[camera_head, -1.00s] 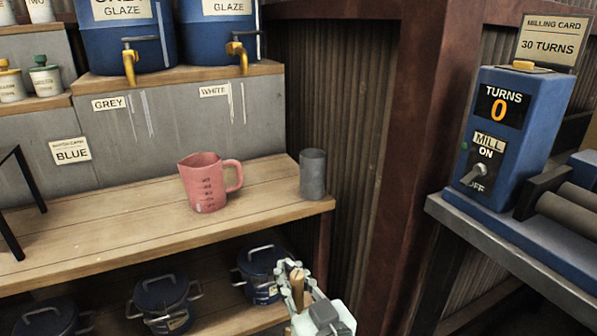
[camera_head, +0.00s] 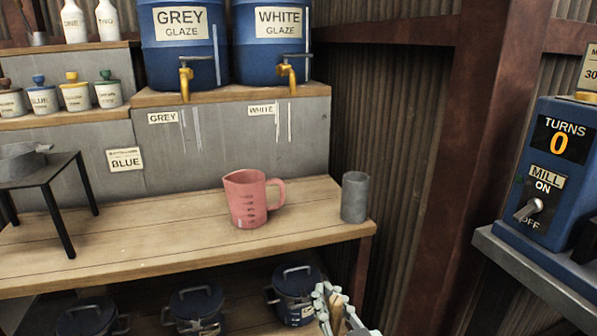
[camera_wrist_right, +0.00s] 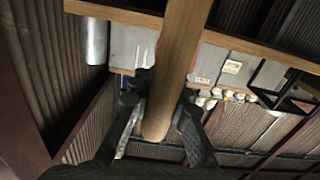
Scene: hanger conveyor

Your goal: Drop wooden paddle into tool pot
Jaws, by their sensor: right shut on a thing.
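The wooden paddle (camera_wrist_right: 175,70) is held in my right gripper (camera_wrist_right: 158,108). In the right wrist view its round handle runs between the fingers. In the head view my right gripper (camera_head: 332,308) is at the bottom edge, below and in front of the shelf's right end, with a little of the wood showing. The grey cylindrical pot (camera_head: 355,197), which looks like the tool pot, stands upright on the shelf's right end. It also shows in the right wrist view (camera_wrist_right: 95,42). The paddle is apart from it. My left gripper is out of view.
A pink measuring jug (camera_head: 248,200) stands left of the pot on the wooden shelf (camera_head: 150,245). Lidded blue pots (camera_head: 295,293) sit on the lower shelf. Blue glaze barrels (camera_head: 270,45) stand above. A blue mill control box (camera_head: 555,165) and a rust-brown post (camera_head: 450,170) are at the right.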

